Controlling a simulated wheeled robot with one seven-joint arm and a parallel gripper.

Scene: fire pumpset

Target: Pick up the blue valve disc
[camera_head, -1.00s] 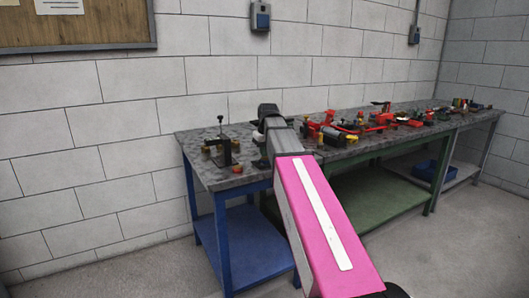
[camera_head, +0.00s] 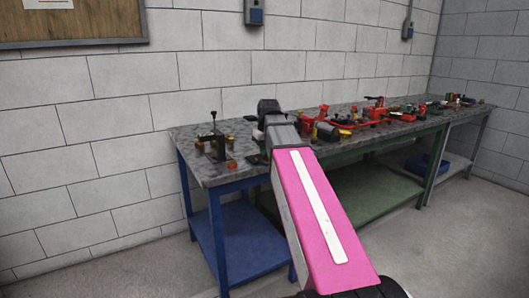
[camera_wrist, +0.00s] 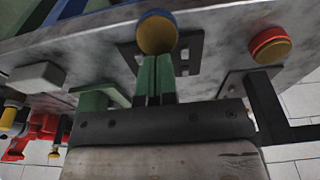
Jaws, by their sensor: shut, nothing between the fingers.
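A round brass-coloured piece with a blue rim (camera_wrist: 157,33), likely the blue valve disc, shows near the top of the wrist view on the grey bench. My gripper (camera_wrist: 157,62) has green fingers shut together, with nothing between them. The fingertips point at the lower edge of the blue-rimmed disc. I cannot tell whether they touch it. In the head view my pink arm reaches over the left end of the bench; the blue disc cannot be made out there, and my fingertips are hidden.
A red and brass disc (camera_wrist: 270,45) lies to the right in the wrist view. A black upright clamp (camera_head: 216,145) stands on the bench top (camera_head: 200,172). Several red fittings (camera_head: 345,118) crowd the bench further right. Red and yellow valves (camera_wrist: 38,130) show at left in the wrist view.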

